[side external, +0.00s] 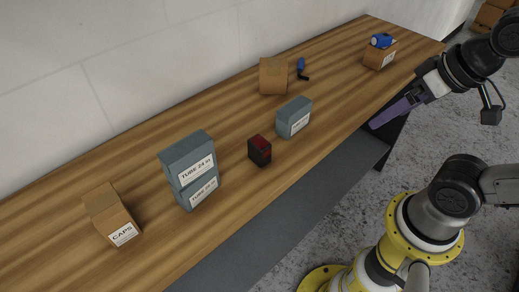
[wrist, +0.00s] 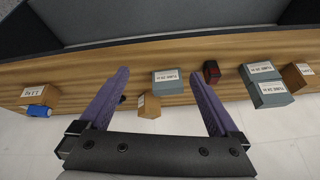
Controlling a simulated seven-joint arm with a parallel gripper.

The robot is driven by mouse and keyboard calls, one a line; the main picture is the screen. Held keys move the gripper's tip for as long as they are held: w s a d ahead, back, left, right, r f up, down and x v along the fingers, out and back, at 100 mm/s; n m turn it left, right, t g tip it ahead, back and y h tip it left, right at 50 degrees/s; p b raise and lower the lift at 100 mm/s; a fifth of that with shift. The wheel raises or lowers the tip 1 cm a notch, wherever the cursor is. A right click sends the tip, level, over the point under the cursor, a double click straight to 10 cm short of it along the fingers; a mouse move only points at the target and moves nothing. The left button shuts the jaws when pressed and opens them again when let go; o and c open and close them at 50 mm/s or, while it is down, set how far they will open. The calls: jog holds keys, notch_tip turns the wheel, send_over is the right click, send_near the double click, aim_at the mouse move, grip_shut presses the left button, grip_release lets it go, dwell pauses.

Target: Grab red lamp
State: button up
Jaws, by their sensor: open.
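The red lamp (side external: 260,150) is a small dark block with a red face, standing on the wooden bench in the middle of the side external view. It also shows in the wrist view (wrist: 211,72), near the tip of the right-hand finger in the picture but on the bench below it. My gripper (side external: 399,112) has purple fingers and is at the right of the side external view, over the bench's front edge and well apart from the lamp. In the wrist view my gripper (wrist: 158,80) is open, with nothing held between the fingers.
Grey-blue tube boxes stand on both sides of the lamp: one box (side external: 293,117) to its right and two stacked boxes (side external: 190,170) to its left. Cardboard boxes (side external: 273,76) (side external: 110,215) (side external: 380,56) and a blue-handled tool (side external: 301,66) are also on the bench (side external: 225,110). The bench in front of the lamp is clear.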

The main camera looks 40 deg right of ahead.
notch_tip(320, 180, up, 4)
jog(key=w+m, duration=0.3)
jog(key=m, duration=0.4)
jog(key=m+g, duration=0.5)
jog(key=m, duration=0.4)
send_over(260, 142)
notch_tip(260, 142, down, 6)
jog(key=f, duration=0.6)
jog(key=shift+w+d+f, duration=0.1)
jog(key=shift+w+f, duration=0.1)
jog(key=shift+f, duration=0.1)
jog(key=shift+s+f, duration=0.1)
jog(key=shift+f, duration=2.85)
